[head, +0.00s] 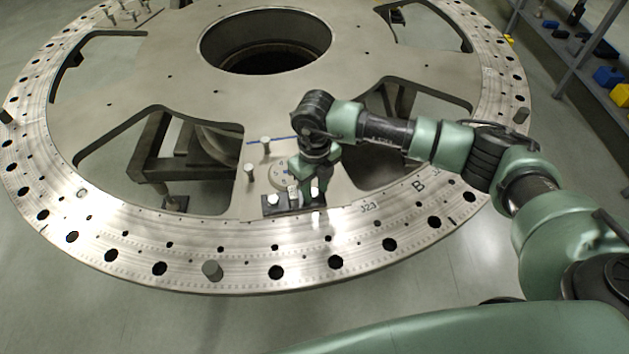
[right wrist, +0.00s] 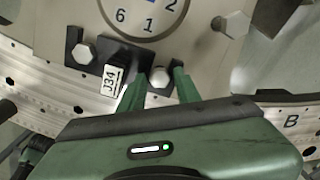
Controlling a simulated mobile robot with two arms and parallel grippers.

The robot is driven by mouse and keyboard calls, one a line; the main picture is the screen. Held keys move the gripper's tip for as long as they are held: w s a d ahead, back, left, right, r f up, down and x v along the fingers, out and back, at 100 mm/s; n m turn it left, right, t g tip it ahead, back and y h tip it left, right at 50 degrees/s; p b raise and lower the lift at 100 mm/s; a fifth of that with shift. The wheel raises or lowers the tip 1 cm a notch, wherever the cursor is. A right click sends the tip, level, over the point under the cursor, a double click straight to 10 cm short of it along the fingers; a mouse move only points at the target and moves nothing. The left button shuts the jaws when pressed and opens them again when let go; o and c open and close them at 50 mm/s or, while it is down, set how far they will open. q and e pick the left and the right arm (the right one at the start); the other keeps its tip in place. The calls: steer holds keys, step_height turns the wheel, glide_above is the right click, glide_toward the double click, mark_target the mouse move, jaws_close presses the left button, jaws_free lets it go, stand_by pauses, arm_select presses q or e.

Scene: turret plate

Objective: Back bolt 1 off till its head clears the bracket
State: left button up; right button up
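My right gripper (head: 304,186) points down at the bracket on the near part of the turret plate. In the right wrist view its two fingers (right wrist: 160,84) are apart, one on each side of a hex bolt head (right wrist: 160,77), with a small gap seen on both sides. A dark bracket (right wrist: 74,42) carries another hex bolt head (right wrist: 84,52) to the left and a white tag reading J94 (right wrist: 112,80) between them. A round numbered dial (right wrist: 165,22) lies behind, with its 1 nearest the bolt between the fingers. Which bolt is bolt 1 is not marked on the heads. My left gripper is out of view.
Two upright pegs (head: 265,146) stand left of my gripper, beside a blue line. A larger hex-headed post (right wrist: 232,24) is right of the fingers. The plate's rim (head: 420,212) has many holes. A shelf (head: 570,60) with blue and yellow items stands far right.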

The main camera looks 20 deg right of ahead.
steer(key=m+p, duration=0.2)
steer(key=m, duration=0.1)
steer(key=m+p, duration=0.1)
steer(key=m, duration=0.2)
steer(key=m+p, duration=0.2)
steer(key=m, duration=0.1)
steer(key=shift+r+p, duration=0.3)
steer(key=shift+a+f+m, duration=0.1)
steer(key=shift+f+m, duration=0.05)
steer(key=shift+m, duration=0.85)
steer(key=m+p, duration=0.1)
steer(key=m, duration=0.2)
steer(key=shift+p, duration=0.3)
steer(key=m+p, duration=0.5)
steer(key=m, duration=0.6)
steer(key=shift+m, duration=1.3)
steer(key=shift+f+m, duration=0.15)
steer(key=shift+m, duration=0.45)
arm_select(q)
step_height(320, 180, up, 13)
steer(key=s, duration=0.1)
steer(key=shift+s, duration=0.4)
arm_select(e)
steer(key=shift+m, duration=1.4)
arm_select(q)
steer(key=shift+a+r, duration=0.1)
arm_select(e)
steer(key=shift+c, duration=0.3)
